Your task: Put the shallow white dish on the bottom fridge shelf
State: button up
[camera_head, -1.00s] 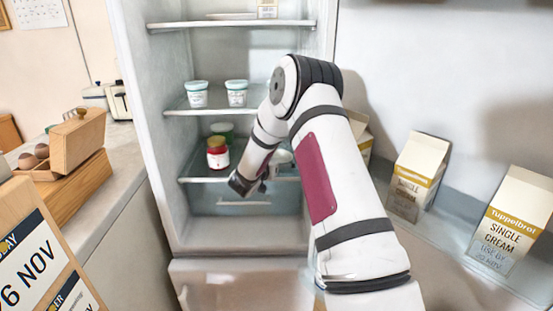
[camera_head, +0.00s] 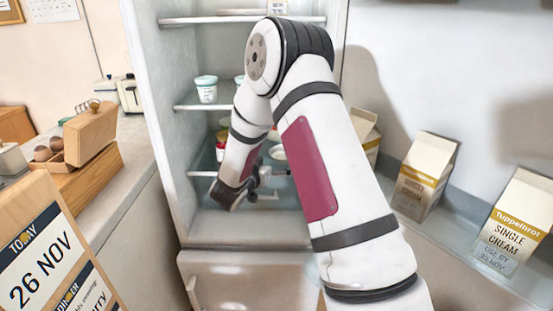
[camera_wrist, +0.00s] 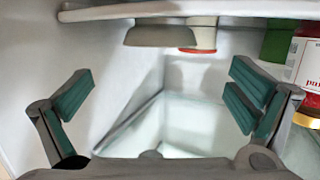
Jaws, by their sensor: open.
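A shallow white dish (camera_head: 278,152) shows inside the fridge, just right of my forearm in the head view, at the height of the lowest glass shelf (camera_head: 286,175). In the wrist view a pale, shallow dish-like shape (camera_wrist: 160,36) is at the top, beyond and above my fingers. My gripper (camera_wrist: 160,103) is open with nothing between its green-padded fingers. In the head view my gripper (camera_head: 256,188) is low in the fridge, near that shelf's front edge, partly hidden by my wrist.
White tubs (camera_head: 206,90) stand on the shelf above. A red jar with a white label (camera_wrist: 308,62) and a green container (camera_wrist: 278,40) are at the right in the wrist view. Cream cartons (camera_head: 424,175) stand right of the fridge. A wooden egg box (camera_head: 88,135) is on the left counter.

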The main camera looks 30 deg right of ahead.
jog(key=w+a+r+n+t+y, duration=0.2)
jog(key=a+r+n+t+y, duration=0.15)
jog(key=a+r+y, duration=0.5)
jog(key=s+a+r+n+g+y, duration=0.2)
jog(key=s+a+r+n+y, duration=0.35)
jog(key=s+a, duration=0.6)
jog(key=s+a+n+g, duration=0.2)
jog(key=s+g, duration=0.6)
jog(key=s, duration=2.5)
notch_tip(320, 180, up, 10)
jog(key=t+p, duration=0.2)
jog(key=p, duration=0.7)
jog(key=shift+d+h, duration=0.15)
jog(key=shift+h, duration=0.25)
